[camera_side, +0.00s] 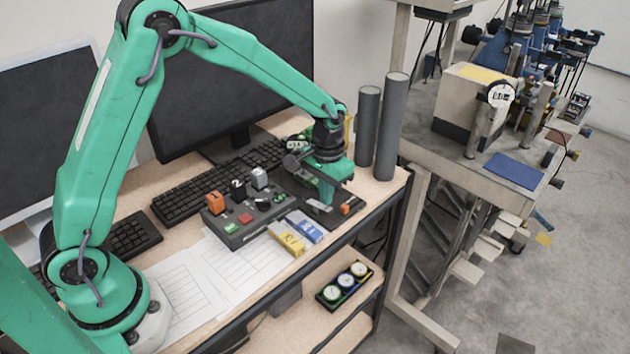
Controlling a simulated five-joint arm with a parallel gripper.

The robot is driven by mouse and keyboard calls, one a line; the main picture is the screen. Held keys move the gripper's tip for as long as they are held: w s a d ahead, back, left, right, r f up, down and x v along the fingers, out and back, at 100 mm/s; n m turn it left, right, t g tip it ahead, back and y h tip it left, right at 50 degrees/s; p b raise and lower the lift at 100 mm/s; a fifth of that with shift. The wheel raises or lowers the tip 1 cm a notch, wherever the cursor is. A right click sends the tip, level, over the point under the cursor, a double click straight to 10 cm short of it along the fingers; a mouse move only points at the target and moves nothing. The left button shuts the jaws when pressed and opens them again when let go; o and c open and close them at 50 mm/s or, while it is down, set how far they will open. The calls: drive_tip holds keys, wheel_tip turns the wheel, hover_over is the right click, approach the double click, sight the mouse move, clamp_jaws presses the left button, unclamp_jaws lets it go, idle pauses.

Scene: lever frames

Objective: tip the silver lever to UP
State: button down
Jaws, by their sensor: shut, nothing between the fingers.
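A dark control box (243,226) sits on the desk with an orange, a black and a silver-grey block-like lever along its back. The silver lever (259,177) is the rightmost of these and seems to stand up from the box; its exact tilt is too small to tell. My gripper (327,203) is shut and empty. It points down to the right of the box, apart from the silver lever, low over a dark flat plate (318,211). Its fingertips are small and partly merge with the plate.
A keyboard (190,197) and a monitor (240,75) are behind the box. Yellow (286,238) and blue (304,226) blocks lie in front of it. Two grey cylinders (390,125) stand at the right. Paper sheets (238,265) cover the front desk.

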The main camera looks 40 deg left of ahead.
sight(324, 208)
drive_tip(key=shift+f, duration=1.1)
idle(1.0)
drive_tip(key=shift+r, duration=3.55)
drive_tip(key=s+a+r+t, duration=0.3)
drive_tip(key=s+a+r, duration=0.1)
drive_tip(key=s+r, duration=0.7)
drive_tip(key=s+a+r+t, duration=0.1)
drive_tip(key=s, duration=0.5)
drive_tip(key=s+a+r+t, duration=0.1)
drive_tip(key=s+r, duration=0.1)
drive_tip(key=s, duration=0.5)
drive_tip(key=shift+a+t, duration=0.25)
drive_tip(key=shift+t, duration=0.05)
